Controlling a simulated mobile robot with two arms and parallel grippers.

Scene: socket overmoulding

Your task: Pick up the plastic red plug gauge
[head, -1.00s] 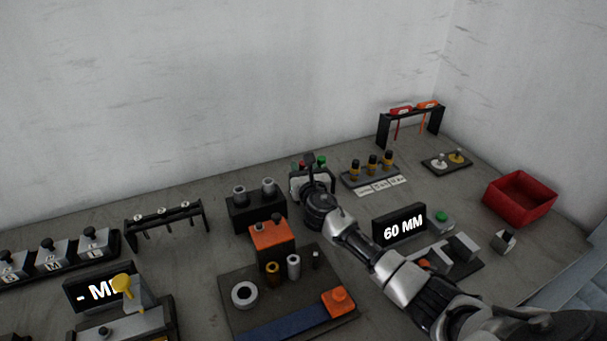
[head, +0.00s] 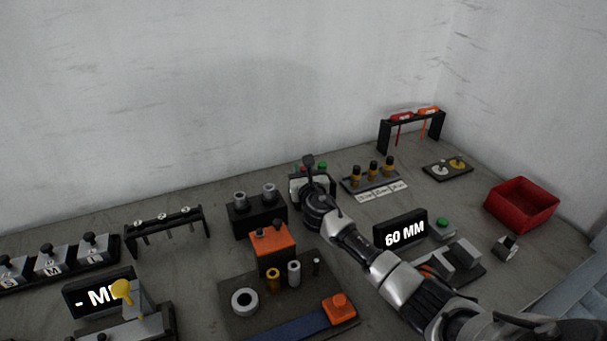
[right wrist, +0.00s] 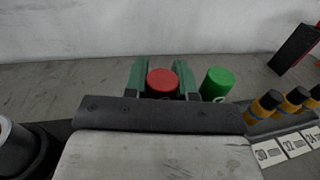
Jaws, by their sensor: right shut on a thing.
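The red plug gauge (right wrist: 162,83) shows in the right wrist view as a red cylinder with a round top. My right gripper (right wrist: 161,84) is shut on it, with one green finger on each side. The lower part of the gauge is hidden behind the gripper body. A green plug gauge (right wrist: 217,84) stands just right of the fingers, apart from them. In the head view my right gripper (head: 308,178) is at the back middle of the table and hides most of the red gauge. The green gauge (head: 322,167) shows behind it. My left gripper is not in view.
A black block with two grey cylinders (head: 256,213) stands close left of the right gripper. A rack of yellow-black gauges (head: 372,180) with size labels stands close right. A 60 MM display (head: 400,232) sits beside my forearm. A red bin (head: 521,205) is at the right.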

